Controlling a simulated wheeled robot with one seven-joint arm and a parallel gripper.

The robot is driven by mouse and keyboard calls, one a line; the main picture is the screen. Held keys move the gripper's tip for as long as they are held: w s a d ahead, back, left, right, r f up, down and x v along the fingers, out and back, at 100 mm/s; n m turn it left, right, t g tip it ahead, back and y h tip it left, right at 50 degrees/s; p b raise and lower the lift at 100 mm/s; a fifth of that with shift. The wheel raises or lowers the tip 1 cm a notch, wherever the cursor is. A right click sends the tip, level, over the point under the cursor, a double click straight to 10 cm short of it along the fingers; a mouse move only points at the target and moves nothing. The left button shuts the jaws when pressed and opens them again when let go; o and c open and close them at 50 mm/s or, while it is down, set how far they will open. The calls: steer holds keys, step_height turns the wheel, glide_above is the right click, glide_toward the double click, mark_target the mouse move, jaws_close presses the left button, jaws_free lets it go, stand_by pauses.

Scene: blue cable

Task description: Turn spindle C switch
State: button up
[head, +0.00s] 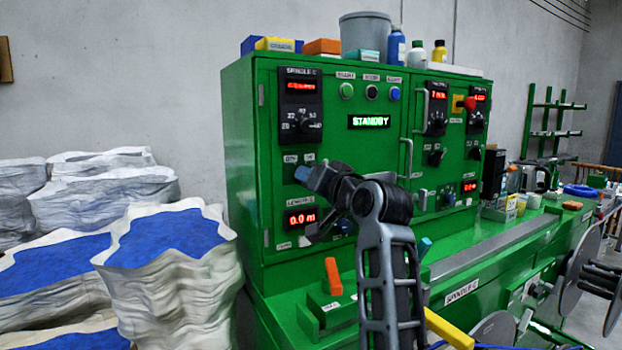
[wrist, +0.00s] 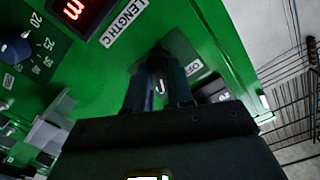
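The spindle C panel is on the left door of the green cabinet (head: 240,130), with a lit display and a black dial (head: 301,110). Small OFF and ON labels sit below it. My gripper (head: 303,173) is at the panel just under these labels. In the wrist view its two dark fingers (wrist: 160,85) reach to the panel beside the OFF label (wrist: 194,67). A small pale mark shows between the fingers, perhaps the switch's pointer. The switch itself is mostly hidden, and I cannot tell whether the fingers press on it.
The LENGTH C display (head: 301,218) is below my gripper, and its label (wrist: 125,20) shows in the wrist view. A blue knob (wrist: 15,48) is at the far left there. An orange block (head: 333,276) stands on the lower ledge. White stacks (head: 170,260) fill the left.

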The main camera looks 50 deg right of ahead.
steer(key=shift+o, duration=1.3)
steer(key=shift+s, duration=0.1)
steer(key=b+v, duration=0.1)
steer(key=v, duration=0.6)
steer(key=shift+s, duration=0.3)
steer(key=shift+a, duration=0.15)
